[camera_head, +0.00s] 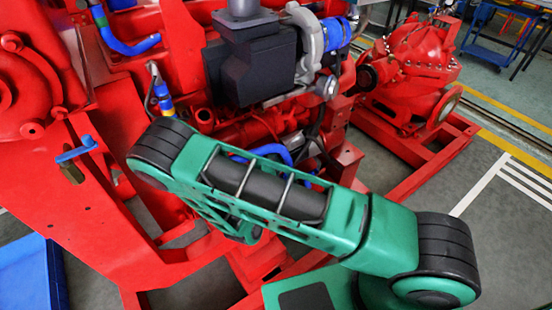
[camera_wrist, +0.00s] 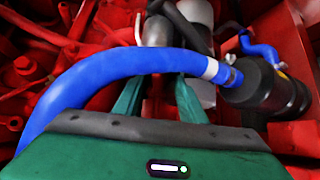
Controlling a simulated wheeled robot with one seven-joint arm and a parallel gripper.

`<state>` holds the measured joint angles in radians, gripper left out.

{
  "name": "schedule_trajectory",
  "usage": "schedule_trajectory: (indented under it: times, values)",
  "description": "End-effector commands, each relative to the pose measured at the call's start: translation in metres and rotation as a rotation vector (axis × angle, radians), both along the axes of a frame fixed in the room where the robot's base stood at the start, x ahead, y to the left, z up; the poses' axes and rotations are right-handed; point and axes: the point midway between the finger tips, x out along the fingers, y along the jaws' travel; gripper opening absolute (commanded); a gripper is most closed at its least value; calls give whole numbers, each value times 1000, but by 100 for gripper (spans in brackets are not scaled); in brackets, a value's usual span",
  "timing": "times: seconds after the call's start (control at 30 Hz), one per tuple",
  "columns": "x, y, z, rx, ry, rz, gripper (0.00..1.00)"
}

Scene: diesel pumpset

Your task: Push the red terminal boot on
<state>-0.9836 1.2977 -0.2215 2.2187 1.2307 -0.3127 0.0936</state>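I cannot pick out the red terminal boot in either view among the many red parts. In the wrist view, my gripper (camera_wrist: 160,82) reaches forward with two green fingers set apart at their bases. A thick blue hose (camera_wrist: 90,80) crosses in front of the fingers and hides their tips, so I cannot see whether they hold anything. In the head view, my green arm covers the work spot, and I cannot make out the fingertips there.
A dark cylinder (camera_wrist: 262,92) with a clamped hose end lies right of the fingers. A grey pipe (camera_wrist: 157,32) stands beyond the hose. The red engine (camera_head: 265,130) and red frame (camera_head: 85,200) crowd the arm.

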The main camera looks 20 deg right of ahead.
Motion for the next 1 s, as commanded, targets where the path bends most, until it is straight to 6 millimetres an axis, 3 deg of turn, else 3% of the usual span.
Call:
schedule_trajectory:
  times: [0.23,0.7,1.0]
  values:
    - [-8,6,2,0,0,3,37]
    - [-78,42,19,-1,1,4,37]
    - [-93,49,23,1,1,2,37]
